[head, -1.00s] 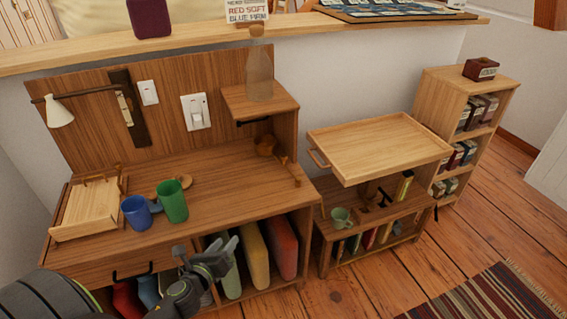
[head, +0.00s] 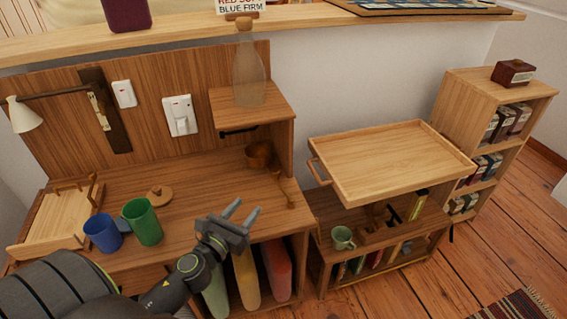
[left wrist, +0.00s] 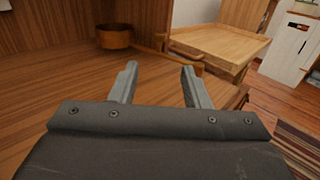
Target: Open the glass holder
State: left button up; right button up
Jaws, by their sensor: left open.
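I cannot tell for sure which object is the glass holder. A small wooden wall shelf (head: 272,103) with a dark bar handle (head: 240,131) on its underside carries a translucent bottle-shaped glass (head: 249,78). My left gripper (head: 243,212) is open and empty above the desk's front edge, below and in front of the shelf. In the left wrist view its two fingers (left wrist: 159,72) are apart with nothing between them. My right gripper is not in view.
A blue cup (head: 102,235), green cup (head: 142,222) and wooden lid (head: 159,196) stand on the desk. A wooden pot (head: 259,155), also in the left wrist view (left wrist: 115,37), sits under the shelf. A wooden tray (head: 345,185) tops the low unit at right.

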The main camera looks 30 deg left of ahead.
pick_arm(q)
jog(key=shift+w+r, duration=0.25)
jog(key=shift+w, duration=0.15)
jog(key=p, duration=0.2)
send_near(274, 174)
jog(key=w, duration=0.3)
jog(key=shift+w+a+r, duration=0.1)
jog(key=shift+w+r, duration=0.05)
jog(key=w, duration=0.6)
jog(key=shift+w+a+b, duration=0.3)
jog(key=shift+w, duration=0.65)
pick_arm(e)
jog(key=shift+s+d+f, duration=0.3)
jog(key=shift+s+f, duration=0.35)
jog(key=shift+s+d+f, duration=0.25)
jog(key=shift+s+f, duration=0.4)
pick_arm(q)
jog(key=shift+c, duration=0.4)
grip_shut()
